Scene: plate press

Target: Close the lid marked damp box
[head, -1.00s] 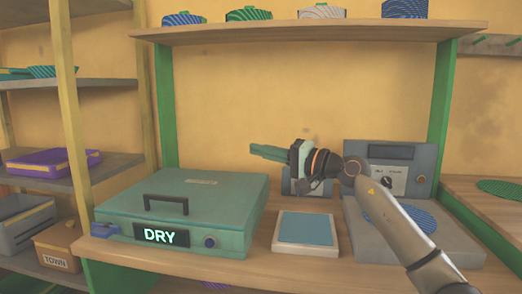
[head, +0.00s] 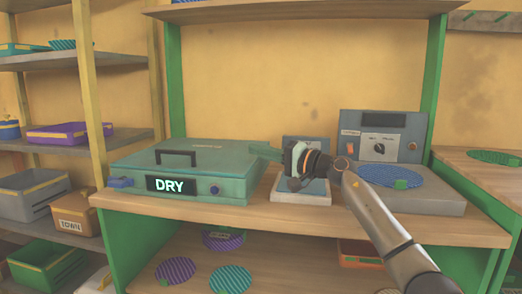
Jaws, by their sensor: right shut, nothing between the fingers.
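A wide teal box (head: 230,190) stands on the workbench at left, with its lid (head: 215,158) lying flat and down on it. The lid has a dark handle (head: 176,157). The front carries a black panel reading DRY (head: 171,185), with a blue latch (head: 120,182) and a round blue knob (head: 214,190) on either side. No damp label is readable. My left gripper is out of view.
A small pad (head: 314,196) sits partly behind my right gripper. A grey device (head: 420,200) holding a blue striped disc (head: 390,176) stands to its right. An upper shelf (head: 310,10) spans above. Several discs lie on the lower shelf (head: 200,252).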

